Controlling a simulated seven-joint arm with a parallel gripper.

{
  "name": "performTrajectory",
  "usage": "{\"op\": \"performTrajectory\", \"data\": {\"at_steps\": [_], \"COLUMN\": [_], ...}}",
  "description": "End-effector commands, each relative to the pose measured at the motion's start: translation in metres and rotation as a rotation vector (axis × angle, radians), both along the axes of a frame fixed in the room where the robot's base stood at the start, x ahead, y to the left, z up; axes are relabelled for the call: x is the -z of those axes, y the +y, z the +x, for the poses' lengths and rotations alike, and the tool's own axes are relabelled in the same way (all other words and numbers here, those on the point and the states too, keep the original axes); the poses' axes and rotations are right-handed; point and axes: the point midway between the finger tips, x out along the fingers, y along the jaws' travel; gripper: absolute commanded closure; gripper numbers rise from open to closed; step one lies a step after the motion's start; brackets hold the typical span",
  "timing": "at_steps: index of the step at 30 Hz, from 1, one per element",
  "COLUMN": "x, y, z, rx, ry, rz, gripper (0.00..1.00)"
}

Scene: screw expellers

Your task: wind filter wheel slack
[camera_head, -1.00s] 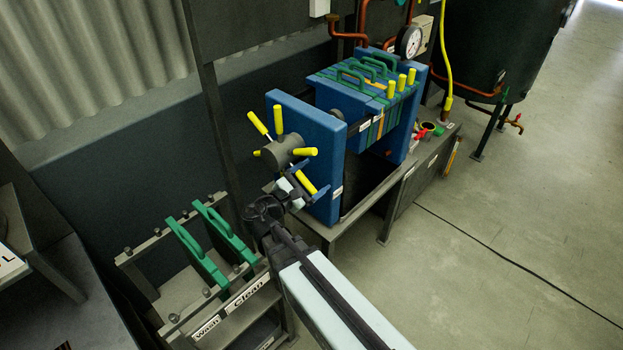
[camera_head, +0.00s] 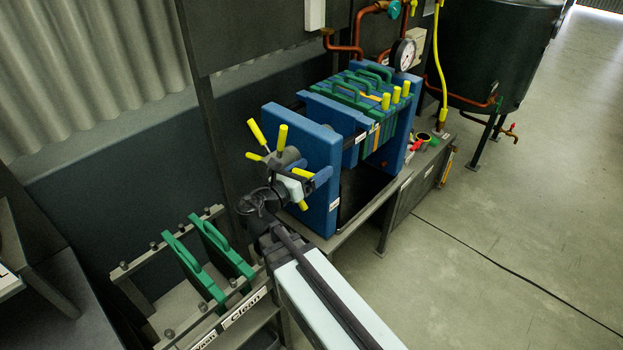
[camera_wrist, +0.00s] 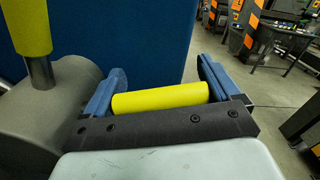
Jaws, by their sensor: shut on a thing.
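The wheel is a grey hub (camera_head: 284,160) with several yellow-handled spokes on the outer face of the blue end plate (camera_head: 318,150) of the filter press. Yellow handles (camera_head: 257,133) stick out around it. In the wrist view the grey hub (camera_wrist: 50,110) is at the left, with one upright yellow handle (camera_wrist: 25,27) above it. My gripper (camera_wrist: 165,90) has its blue fingers on either side of another yellow handle (camera_wrist: 160,97), which lies across the jaws, and is shut on it. In the head view my gripper (camera_head: 312,182) is at the hub's lower right, and my wrist partly hides the wheel.
Green and blue filter plates (camera_head: 365,105) stand in the press behind the end plate. A rack (camera_head: 165,245) with two green-handled plates is at lower left. A pressure gauge (camera_head: 403,54), copper pipes and a dark tank (camera_head: 490,50) are behind. The floor at right is open, with a cable across it.

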Motion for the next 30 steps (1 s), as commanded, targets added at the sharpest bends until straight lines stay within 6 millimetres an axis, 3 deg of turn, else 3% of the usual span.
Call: {"op": "performTrajectory", "data": {"at_steps": [12, 30], "x": [-0.026, -0.031], "y": [0.008, 0.01], "z": [0.008, 0.01], "rx": [0.0, 0.0], "ry": [0.175, 0.219], "rz": [-0.176, -0.222], "gripper": [0.65, 0.65]}}
